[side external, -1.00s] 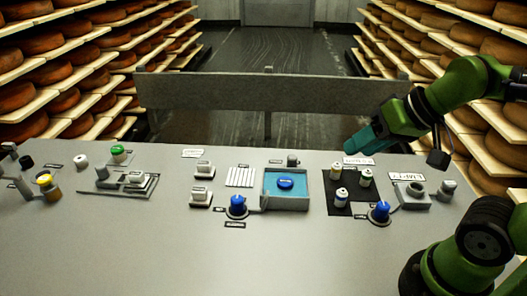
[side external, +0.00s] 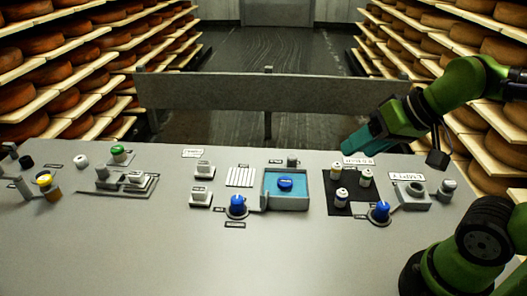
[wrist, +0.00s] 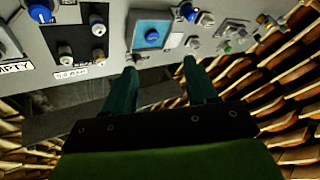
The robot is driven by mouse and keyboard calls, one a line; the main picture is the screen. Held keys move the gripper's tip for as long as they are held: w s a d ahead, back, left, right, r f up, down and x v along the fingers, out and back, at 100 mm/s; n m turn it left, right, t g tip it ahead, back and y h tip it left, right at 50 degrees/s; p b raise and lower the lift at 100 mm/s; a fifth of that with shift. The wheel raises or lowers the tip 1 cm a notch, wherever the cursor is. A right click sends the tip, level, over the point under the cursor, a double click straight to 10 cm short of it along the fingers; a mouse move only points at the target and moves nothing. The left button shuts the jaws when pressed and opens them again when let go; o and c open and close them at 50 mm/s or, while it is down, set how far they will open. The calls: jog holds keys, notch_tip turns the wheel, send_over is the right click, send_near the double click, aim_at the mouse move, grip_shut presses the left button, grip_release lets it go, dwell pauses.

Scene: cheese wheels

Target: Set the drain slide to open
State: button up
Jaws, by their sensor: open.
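I cannot read a label that names the drain slide. One candidate is the small grey block (side external: 292,160) at the back edge of the basin (side external: 285,204), which holds blue liquid and a blue disc (side external: 285,183). In the wrist view the block (wrist: 134,61) shows beside a fingertip. Another candidate is the grey slotted base with blocks (side external: 118,184) at the left. My gripper (side external: 356,148) hangs above the back right edge of the bench, right of the basin. In the wrist view its two fingers (wrist: 160,70) are apart with nothing between them.
A black mat (side external: 343,206) with several small jars lies right of the basin. Blue knobs (side external: 237,205) stand at the front. A grey socket block (side external: 411,196) stands at the right by the EMPTY label (side external: 407,177). A grey rail (side external: 270,105) runs behind the bench; cheese shelves flank it.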

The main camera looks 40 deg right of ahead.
jog(key=w+d+f+g, duration=0.1)
jog(key=w+d+g, duration=0.1)
jog(key=w, duration=0.4)
jog(key=w+d+f+g, duration=0.2)
jog(key=w, duration=0.5)
jog(key=n+g+h, duration=0.2)
jog(key=g, duration=0.1)
send_near(292, 157)
notch_tip(292, 157, down, 11)
jog(key=shift+w+d+r, duration=0.1)
jog(key=shift+r, duration=0.1)
grip_shut()
